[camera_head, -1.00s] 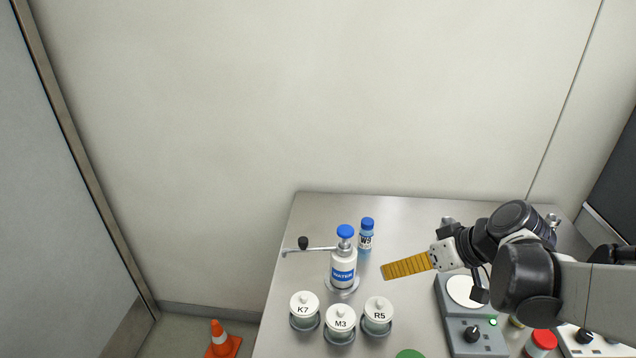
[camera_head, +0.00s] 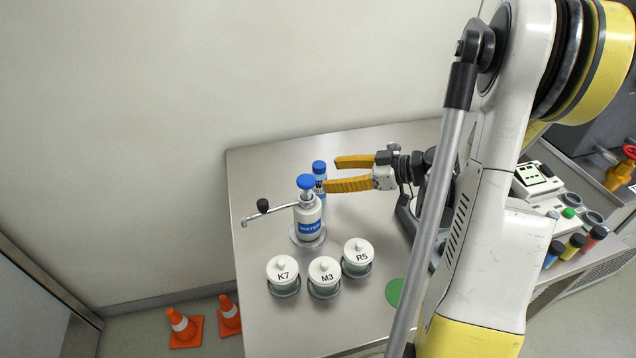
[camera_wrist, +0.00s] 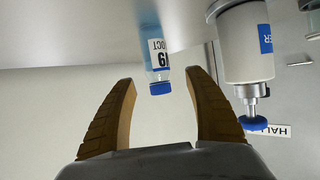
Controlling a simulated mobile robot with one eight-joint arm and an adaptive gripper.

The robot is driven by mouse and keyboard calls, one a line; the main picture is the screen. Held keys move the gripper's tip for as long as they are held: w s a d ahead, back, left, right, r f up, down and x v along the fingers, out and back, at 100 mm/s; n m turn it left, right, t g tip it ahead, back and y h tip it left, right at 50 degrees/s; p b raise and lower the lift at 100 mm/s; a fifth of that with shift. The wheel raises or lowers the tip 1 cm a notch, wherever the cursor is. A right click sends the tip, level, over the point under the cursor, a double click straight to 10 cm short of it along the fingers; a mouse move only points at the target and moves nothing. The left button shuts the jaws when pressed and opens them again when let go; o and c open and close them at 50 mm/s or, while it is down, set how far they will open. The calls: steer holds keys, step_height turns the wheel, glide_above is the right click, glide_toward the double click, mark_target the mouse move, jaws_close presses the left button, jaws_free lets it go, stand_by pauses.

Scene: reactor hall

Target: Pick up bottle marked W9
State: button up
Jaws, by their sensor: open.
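A small bottle (camera_head: 323,197) with a blue cap and clear blue body stands upright at the back of the steel table, behind the water dispenser. In the wrist view the bottle (camera_wrist: 153,42) shows upside down, its white label only partly readable. My gripper (camera_head: 331,174) is open, its two yellow fingers reaching left toward the bottle. In the head view the lower finger's tip partly covers the bottle. In the wrist view the bottle's cap lies between the open fingertips (camera_wrist: 160,80), with a gap on both sides.
The water dispenser (camera_head: 309,222), with its side lever (camera_head: 263,207), stands just in front of the bottle. Lidded jars K7 (camera_head: 283,275), M3 (camera_head: 325,278) and R5 (camera_head: 358,257) stand nearer the front. A wall (camera_head: 150,120) rises behind the table.

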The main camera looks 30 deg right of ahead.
mark_target(326, 173)
steer(key=b+x, duration=0.1)
steer(key=x, duration=0.4)
steer(key=shift+w+d+b, duration=0.1)
steer(key=shift+d+b, duration=0.05)
steer(key=shift+b, duration=0.25)
steer(key=c, duration=1.3)
